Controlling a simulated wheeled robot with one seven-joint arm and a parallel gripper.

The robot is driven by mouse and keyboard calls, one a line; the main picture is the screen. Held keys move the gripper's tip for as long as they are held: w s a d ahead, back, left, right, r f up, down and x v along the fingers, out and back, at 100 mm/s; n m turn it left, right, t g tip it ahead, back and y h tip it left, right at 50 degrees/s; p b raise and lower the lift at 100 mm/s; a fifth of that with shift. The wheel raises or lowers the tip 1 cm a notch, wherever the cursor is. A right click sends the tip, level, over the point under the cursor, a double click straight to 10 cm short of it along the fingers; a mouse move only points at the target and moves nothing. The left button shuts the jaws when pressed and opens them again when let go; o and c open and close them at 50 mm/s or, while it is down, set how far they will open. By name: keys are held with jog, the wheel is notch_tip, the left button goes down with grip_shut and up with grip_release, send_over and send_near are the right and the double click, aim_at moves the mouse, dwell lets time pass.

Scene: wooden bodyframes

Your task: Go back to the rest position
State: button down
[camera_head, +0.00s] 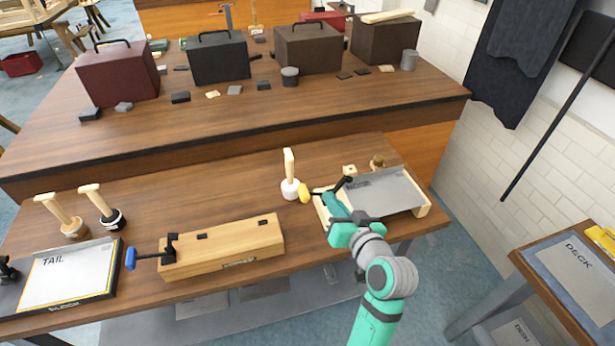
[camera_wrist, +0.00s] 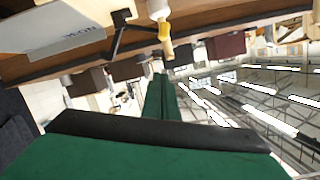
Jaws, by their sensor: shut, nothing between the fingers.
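My arm (camera_head: 388,280) rises from the bottom of the head view and reaches over the right part of the near bench. My gripper (camera_head: 330,198) is at its end, over the left side of a grey plate (camera_head: 385,192) in a pale wooden holder. In the wrist view my gripper's green fingers (camera_wrist: 160,80) lie together, with nothing between them. The plate also shows at the upper left of the wrist view (camera_wrist: 70,22). A black clamp with a yellow handle (camera_head: 305,193) is close by my gripper; whether they touch I cannot tell.
A white-headed mallet (camera_head: 290,185) stands left of my gripper. A wooden block with a blue-handled clamp (camera_head: 222,250) and the TAIL board (camera_head: 70,274) lie further left. Several dark cases (camera_head: 218,58) stand on the back bench. A DECK table (camera_head: 575,265) is at right.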

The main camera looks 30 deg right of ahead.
jog(key=s+a+f+n+g, duration=0.1)
jog(key=s+a+f, duration=0.3)
jog(key=a+f, duration=0.45)
jog(key=s+a+f, duration=0.4)
jog(key=a+f, duration=0.4)
jog(key=f, duration=0.1)
jog(key=s+a+r+n+y, duration=0.1)
jog(key=s+a+n, duration=0.2)
jog(key=s+a, duration=0.6)
jog(key=s+a+r+n+t+y, duration=0.1)
jog(key=s+a+n+y, duration=0.1)
jog(key=s+a, duration=0.7)
jog(key=shift+s+a+r+n, duration=0.25)
jog(key=shift+s+n, duration=0.25)
jog(key=shift+s, duration=0.5)
jog(key=shift+w+d, duration=0.15)
